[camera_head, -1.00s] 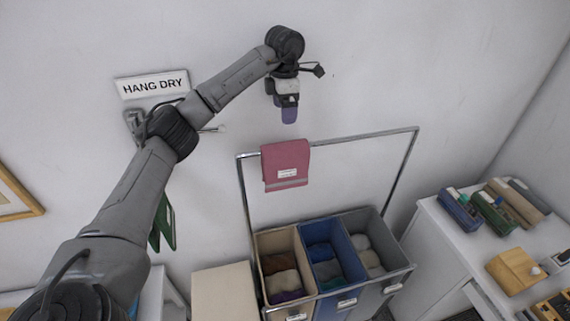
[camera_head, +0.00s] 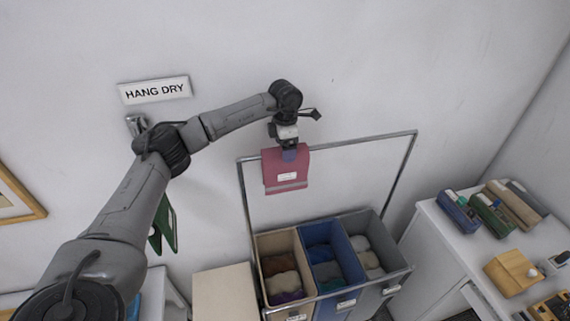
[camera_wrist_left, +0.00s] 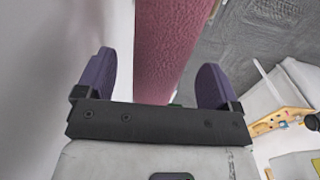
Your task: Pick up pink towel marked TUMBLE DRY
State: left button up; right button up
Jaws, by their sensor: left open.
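The pink towel (camera_head: 285,176) hangs folded over the metal rail above the sorting bins. It has a white label on its front, too small to read. My left gripper (camera_head: 289,156) is at the top of the towel, pointing down. In the left wrist view the towel (camera_wrist_left: 172,50) runs between the two purple fingers of my left gripper (camera_wrist_left: 157,82). The fingers are open, with a gap on each side of the towel. My right gripper is not in view.
The metal rail (camera_head: 350,142) spans above a hamper with a beige bin (camera_head: 272,241), a blue bin and a grey bin, holding folded cloths. A HANG DRY sign (camera_head: 154,90) is on the wall. A white cabinet (camera_head: 440,232) with several items stands at the right.

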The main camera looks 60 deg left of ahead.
pick_arm(q)
jog(key=shift+f, duration=0.75)
jog(key=c, duration=1.4)
jog(key=shift+r, duration=0.1)
jog(key=shift+c, duration=0.2)
